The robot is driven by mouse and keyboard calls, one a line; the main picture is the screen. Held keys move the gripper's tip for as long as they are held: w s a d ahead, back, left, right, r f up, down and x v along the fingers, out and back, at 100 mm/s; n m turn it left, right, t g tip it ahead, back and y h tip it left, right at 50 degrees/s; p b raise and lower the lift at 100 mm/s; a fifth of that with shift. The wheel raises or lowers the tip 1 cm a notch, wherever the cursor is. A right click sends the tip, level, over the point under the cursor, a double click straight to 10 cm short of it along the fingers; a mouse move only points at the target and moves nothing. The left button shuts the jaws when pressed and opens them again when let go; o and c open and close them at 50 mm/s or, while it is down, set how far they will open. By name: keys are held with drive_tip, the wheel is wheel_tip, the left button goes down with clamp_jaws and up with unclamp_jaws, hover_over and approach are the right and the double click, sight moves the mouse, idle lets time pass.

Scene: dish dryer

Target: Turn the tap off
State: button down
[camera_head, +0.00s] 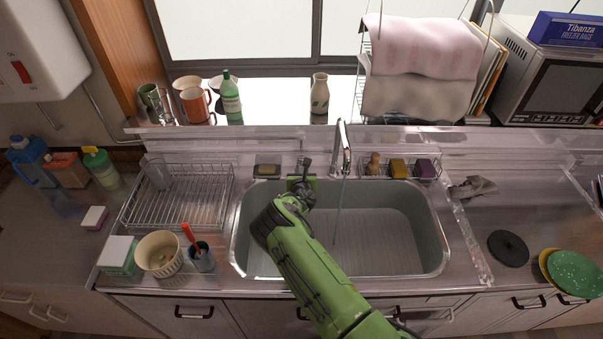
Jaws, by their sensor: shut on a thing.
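The chrome tap (345,150) stands behind the sink, its spout reaching forward over the basin. A thin stream of water (337,212) falls from it into the grey sink (425,215). My green arm reaches in from the front, over the left part of the sink. My gripper (304,170) is at the sink's back edge, just left of the spout, shut on what seems to be the tap handle. The fingers and the handle are small and partly hidden by my wrist, so the exact grip is unclear.
A wire dish rack (180,196) stands left of the sink. A small caddy with sponges (400,167) sits right of the tap. A bowl (159,254) and a cup with a red-handled utensil (201,257) stand at front left. The basin's right side is free.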

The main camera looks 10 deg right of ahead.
drive_tip(key=f+t+b, duration=0.1)
drive_tip(key=b, duration=0.3)
drive_tip(key=f+t+b, duration=0.1)
drive_tip(key=b, duration=0.4)
drive_tip(key=shift+s+f+t, duration=0.25)
drive_tip(key=shift+f+t, duration=0.05)
drive_tip(key=shift+r, duration=0.1)
drive_tip(key=c, duration=1)
unclamp_jaws()
drive_tip(key=shift+c, duration=0.2)
